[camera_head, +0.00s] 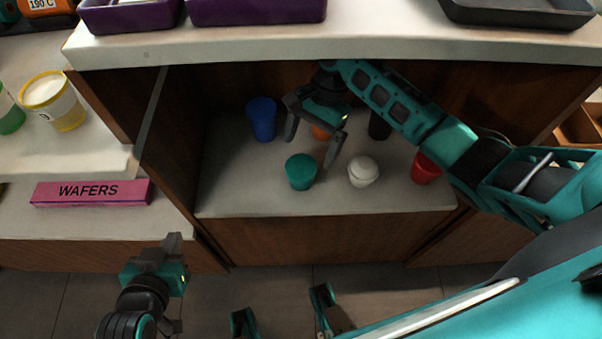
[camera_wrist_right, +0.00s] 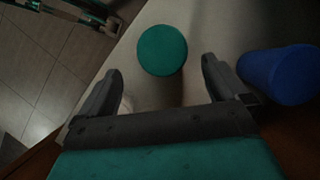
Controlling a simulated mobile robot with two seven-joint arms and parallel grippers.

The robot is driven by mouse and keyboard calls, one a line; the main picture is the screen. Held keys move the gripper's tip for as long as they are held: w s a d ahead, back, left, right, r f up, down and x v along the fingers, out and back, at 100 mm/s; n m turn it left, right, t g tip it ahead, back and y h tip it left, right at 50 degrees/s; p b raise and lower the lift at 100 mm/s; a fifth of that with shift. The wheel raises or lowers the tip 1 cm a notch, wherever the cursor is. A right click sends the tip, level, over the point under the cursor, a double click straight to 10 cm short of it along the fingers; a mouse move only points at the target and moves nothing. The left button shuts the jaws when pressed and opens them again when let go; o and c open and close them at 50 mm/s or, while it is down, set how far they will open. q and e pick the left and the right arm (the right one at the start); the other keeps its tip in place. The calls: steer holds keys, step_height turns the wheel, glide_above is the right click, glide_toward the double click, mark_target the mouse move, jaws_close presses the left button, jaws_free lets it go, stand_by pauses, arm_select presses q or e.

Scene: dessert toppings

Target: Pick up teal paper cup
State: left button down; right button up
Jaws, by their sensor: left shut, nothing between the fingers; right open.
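The teal paper cup (camera_head: 301,172) stands on the shelf of the open cabinet, near the front and left of the white cup. It also shows in the right wrist view (camera_wrist_right: 162,50), ahead of the fingertips and between their lines. My right gripper (camera_head: 311,150) is open and empty, reaching into the cabinet just above and behind the teal cup; it also shows in the right wrist view (camera_wrist_right: 160,80). No contact with the cup is visible. My left gripper (camera_head: 174,241) is shut and empty, low in front of the cabinet at the left.
A blue cup (camera_head: 262,119), an orange cup (camera_head: 321,132), a black cup (camera_head: 379,126), a white cup (camera_head: 363,171) and a red cup (camera_head: 426,168) share the shelf. The countertop (camera_head: 350,42) overhangs it. A wafers box (camera_head: 91,192) lies on the left shelf. The shelf's front left is bare.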

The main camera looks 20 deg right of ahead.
mark_target(302, 165)
steer(key=b+x, duration=0.2)
steer(key=x, duration=0.5)
steer(key=shift+a+f, duration=0.1)
steer(key=shift+f, duration=0.05)
steer(key=c, duration=1.1)
